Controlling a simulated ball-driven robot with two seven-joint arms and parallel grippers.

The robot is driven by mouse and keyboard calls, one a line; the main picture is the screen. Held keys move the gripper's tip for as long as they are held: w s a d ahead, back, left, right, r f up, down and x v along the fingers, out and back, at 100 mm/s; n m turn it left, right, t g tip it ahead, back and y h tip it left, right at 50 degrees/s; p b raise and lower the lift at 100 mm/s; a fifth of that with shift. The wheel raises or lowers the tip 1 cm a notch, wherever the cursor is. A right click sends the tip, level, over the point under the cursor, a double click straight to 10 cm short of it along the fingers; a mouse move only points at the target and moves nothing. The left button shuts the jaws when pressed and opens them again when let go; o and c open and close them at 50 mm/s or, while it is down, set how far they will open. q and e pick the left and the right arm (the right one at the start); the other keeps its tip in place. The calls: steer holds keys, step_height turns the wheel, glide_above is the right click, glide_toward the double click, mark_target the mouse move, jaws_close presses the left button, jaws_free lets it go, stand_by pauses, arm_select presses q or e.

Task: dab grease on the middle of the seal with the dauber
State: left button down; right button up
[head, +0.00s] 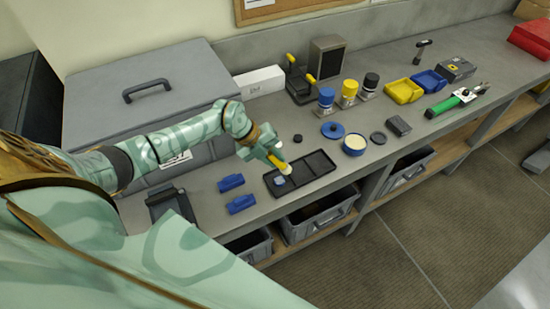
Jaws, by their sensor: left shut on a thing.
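My left gripper (273,156) is shut on the dauber (279,164), which has a yellow handle and a pale, rounded tip. The dauber is tilted, its tip down over the black tray (318,176). A small light-blue piece (280,181) lies in the tray's left part, just left of the tip; I cannot tell whether this is the seal. I cannot tell whether the tip touches anything. An open blue tin (354,145) of cream-coloured grease stands to the right, with a blue lid (333,130) beside it. My right gripper is not in view.
Two blue blocks (241,203) lie left of the tray near the bench's front edge. A dark disc (378,138) and a grey block (398,126) lie right of the tin. Coloured pots (349,92) and yellow and blue bins (403,91) stand behind. A large grey case (150,90) is at left.

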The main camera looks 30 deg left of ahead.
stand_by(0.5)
arm_select(q)
steer(key=shift+a+f+b, duration=0.35)
steer(key=shift+a, duration=0.3)
